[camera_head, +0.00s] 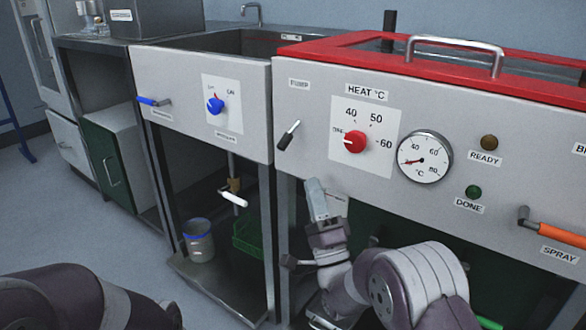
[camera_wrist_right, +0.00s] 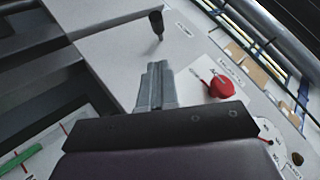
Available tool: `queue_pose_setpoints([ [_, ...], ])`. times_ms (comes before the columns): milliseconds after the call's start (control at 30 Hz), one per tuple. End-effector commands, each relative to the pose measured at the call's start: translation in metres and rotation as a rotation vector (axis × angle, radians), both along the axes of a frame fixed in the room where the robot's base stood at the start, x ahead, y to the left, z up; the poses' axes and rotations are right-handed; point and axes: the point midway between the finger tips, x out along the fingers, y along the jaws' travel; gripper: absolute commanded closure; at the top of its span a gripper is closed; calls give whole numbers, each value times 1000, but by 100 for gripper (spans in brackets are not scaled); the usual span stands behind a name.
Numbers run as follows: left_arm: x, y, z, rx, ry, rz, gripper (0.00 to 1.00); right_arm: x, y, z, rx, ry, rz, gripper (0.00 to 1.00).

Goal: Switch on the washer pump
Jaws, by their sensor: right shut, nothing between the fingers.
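The pump switch (camera_head: 288,136) is a small dark lever with a metal part, below the label reading PUMP (camera_head: 299,84) on the washer's grey front panel. It slants from upper right to lower left in the head view. In the right wrist view the switch (camera_wrist_right: 156,24) shows as a black-ended stem ahead of the fingers. My right gripper (camera_head: 314,184) is shut and empty, pointing up, below and a little right of the switch and apart from it. Its closed fingers also show in the right wrist view (camera_wrist_right: 156,70). Only my left arm shows at lower left; its gripper is out of view.
The red heat knob (camera_head: 355,142) and a dial gauge (camera_head: 424,157) sit right of the switch. The orange spray handle (camera_head: 556,233) projects at far right. A red-framed lid (camera_head: 440,60) tops the washer. The sink unit (camera_head: 200,95) with blue controls stands left.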

Motion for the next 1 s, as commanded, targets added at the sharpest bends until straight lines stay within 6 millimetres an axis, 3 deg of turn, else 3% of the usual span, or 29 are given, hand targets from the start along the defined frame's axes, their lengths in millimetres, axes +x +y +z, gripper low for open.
queue_pose_setpoints([
  [133,0,0,-16,0,0,0,100,20,8,19,2,-5,0,100],
  [333,0,0,-30,0,0,0,100,28,33,33,2,-3,1,100],
  [1000,0,0,-27,0,0,0,100,29,43,45,13,17,0,100],
])
